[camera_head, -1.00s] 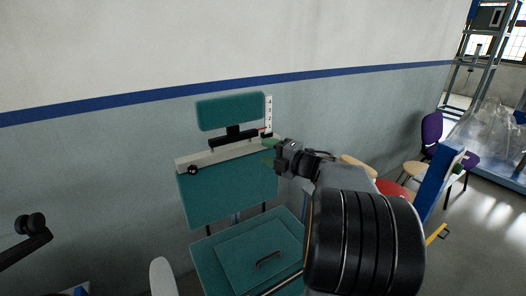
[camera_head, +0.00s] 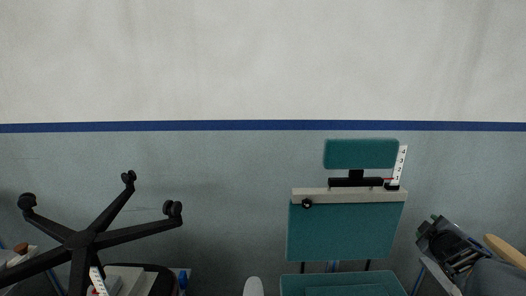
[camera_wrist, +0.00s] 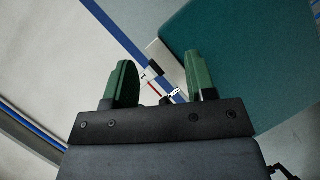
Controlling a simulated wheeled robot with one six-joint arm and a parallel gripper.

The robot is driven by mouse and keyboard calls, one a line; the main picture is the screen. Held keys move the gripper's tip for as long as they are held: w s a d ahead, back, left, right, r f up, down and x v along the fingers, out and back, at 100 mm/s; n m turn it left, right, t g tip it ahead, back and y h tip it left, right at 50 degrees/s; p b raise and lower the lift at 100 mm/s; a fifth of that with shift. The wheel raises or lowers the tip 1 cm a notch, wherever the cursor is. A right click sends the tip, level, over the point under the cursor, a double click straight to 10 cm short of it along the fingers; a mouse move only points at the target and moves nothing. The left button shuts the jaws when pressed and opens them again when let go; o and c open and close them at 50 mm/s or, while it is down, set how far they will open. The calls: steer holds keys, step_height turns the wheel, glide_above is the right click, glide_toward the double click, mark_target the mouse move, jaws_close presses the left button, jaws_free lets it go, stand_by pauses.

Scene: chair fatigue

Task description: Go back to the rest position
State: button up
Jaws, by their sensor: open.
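My gripper (camera_head: 433,223) is at the lower right of the head view, to the right of the teal chair-like rig and apart from it. In the wrist view my gripper (camera_wrist: 162,85) shows two green fingers, spread apart with nothing held between them. The rig has a teal headrest (camera_head: 361,154), a teal backrest (camera_head: 345,235) and a numbered white scale (camera_head: 399,165) with a red pointer. The backrest also fills the upper right of the wrist view (camera_wrist: 250,60). The scale shows small beyond the fingers.
A black five-star chair base (camera_head: 80,238) with casters stands at the left. A round wooden seat (camera_head: 505,250) is at the right edge, close by my arm. A pale wall with a blue stripe (camera_head: 230,126) stands behind. The floor is mostly out of view.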

steer(key=s+a+f+m+g+y+p, duration=0.1)
steer(key=s+a+f+m+g, duration=0.65)
steer(key=s+a+m, duration=0.35)
steer(key=s+a+r+n+g+y, duration=0.1)
steer(key=s+a+y, duration=0.1)
steer(key=a, duration=0.7)
steer(key=s+a+n+g+y+p, duration=0.1)
steer(key=s+a+n+y, duration=0.1)
steer(key=a, duration=0.7)
steer(key=shift+s+r+y+p, duration=0.3)
steer(key=shift+r+y, duration=0.1)
steer(key=shift+y, duration=0.1)
